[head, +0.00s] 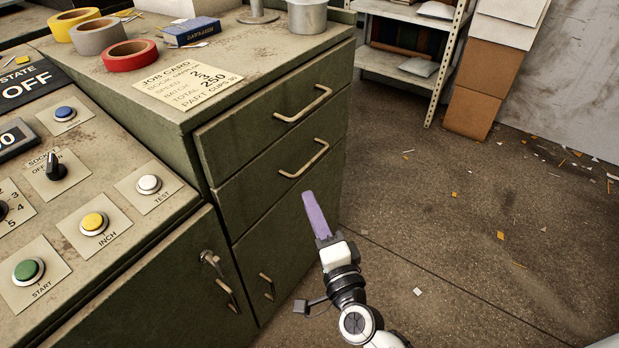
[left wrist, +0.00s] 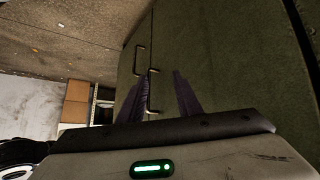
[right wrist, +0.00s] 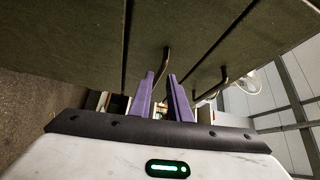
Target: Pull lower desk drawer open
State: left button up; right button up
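The lower drawer (head: 250,190) sits below the upper drawer (head: 240,130) in the green desk, and its front looks flush. Its pale bar handle (head: 304,160) is bare. My right gripper (head: 308,194) has its purple fingers pointing up, just below that handle. In the right wrist view the fingers (right wrist: 160,75) are apart with nothing held, and a handle (right wrist: 166,62) shows around the gap between their tips; the depth between them is unclear. My left gripper (left wrist: 161,73) is out of the head view. Its fingers are apart, and cabinet handles (left wrist: 139,60) show beyond them.
A cabinet door with a handle (head: 267,287) is below the drawers. The control panel (head: 110,185) stands at left. Tape rolls (head: 130,55) and a metal pot (head: 307,16) lie on the desktop. The floor (head: 450,210) at right is open with scattered scraps.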

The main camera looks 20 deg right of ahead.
aim_at(313, 158)
jog(key=w+d+m+h, duration=0.1)
jog(key=w, duration=0.3)
jog(key=w+d+r+m+h+b, duration=0.1)
jog(key=w+m, duration=0.1)
jog(key=w, duration=0.2)
jog(key=w+d+m+h+b, duration=0.1)
jog(key=w+d+m, duration=0.1)
jog(key=w, duration=0.3)
jog(key=shift+r, duration=0.15)
grip_shut()
